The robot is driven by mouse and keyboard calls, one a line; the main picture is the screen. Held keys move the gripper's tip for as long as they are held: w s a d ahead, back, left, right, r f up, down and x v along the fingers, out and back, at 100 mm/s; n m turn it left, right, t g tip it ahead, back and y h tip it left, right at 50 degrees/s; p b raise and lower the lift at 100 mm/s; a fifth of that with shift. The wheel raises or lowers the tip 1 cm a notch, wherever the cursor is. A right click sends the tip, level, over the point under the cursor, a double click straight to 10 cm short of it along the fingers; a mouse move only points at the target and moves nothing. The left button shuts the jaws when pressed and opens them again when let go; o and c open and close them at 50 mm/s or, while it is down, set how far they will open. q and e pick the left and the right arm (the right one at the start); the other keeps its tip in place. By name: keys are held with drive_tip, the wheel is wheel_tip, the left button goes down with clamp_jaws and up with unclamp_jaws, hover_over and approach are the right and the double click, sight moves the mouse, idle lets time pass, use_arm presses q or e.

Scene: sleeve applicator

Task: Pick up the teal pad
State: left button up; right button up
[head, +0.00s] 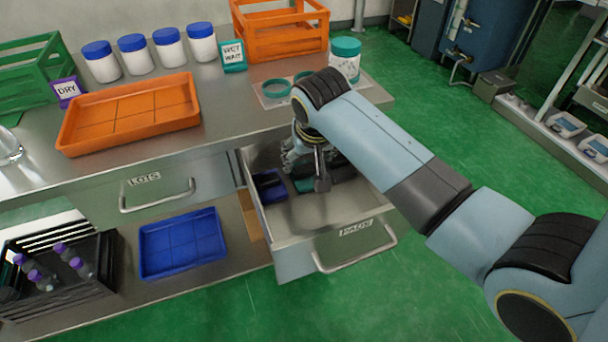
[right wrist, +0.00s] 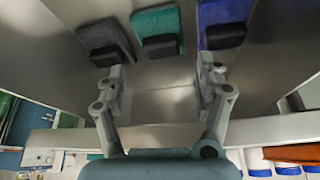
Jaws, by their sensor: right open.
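The teal pad (right wrist: 157,26) lies in the open drawer labelled PADS (head: 352,253), with a black block-like grip at its near end. In the right wrist view it is between a grey pad (right wrist: 104,30) and a blue pad (right wrist: 226,12). In the head view only a sliver of the teal pad (head: 304,186) shows, because my right gripper (head: 306,172) covers most of it. My right gripper is open and empty in the right wrist view (right wrist: 163,68), its fingers spread to either side of the teal pad's line. My left gripper is not in view.
On the counter above are an orange tray (head: 130,112), an orange crate (head: 281,34), several blue-lidded jars and a teal-lidded jar (head: 345,62). A blue tray (head: 182,244) and a black bottle crate (head: 60,270) sit on the lower shelf.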

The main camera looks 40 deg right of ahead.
sight(306, 169)
drive_tip(key=b+x, duration=0.1)
drive_tip(key=x, duration=0.5)
drive_tip(key=shift+d+f, duration=0.1)
drive_tip(key=shift+f, duration=0.3)
drive_tip(key=c, duration=0.9)
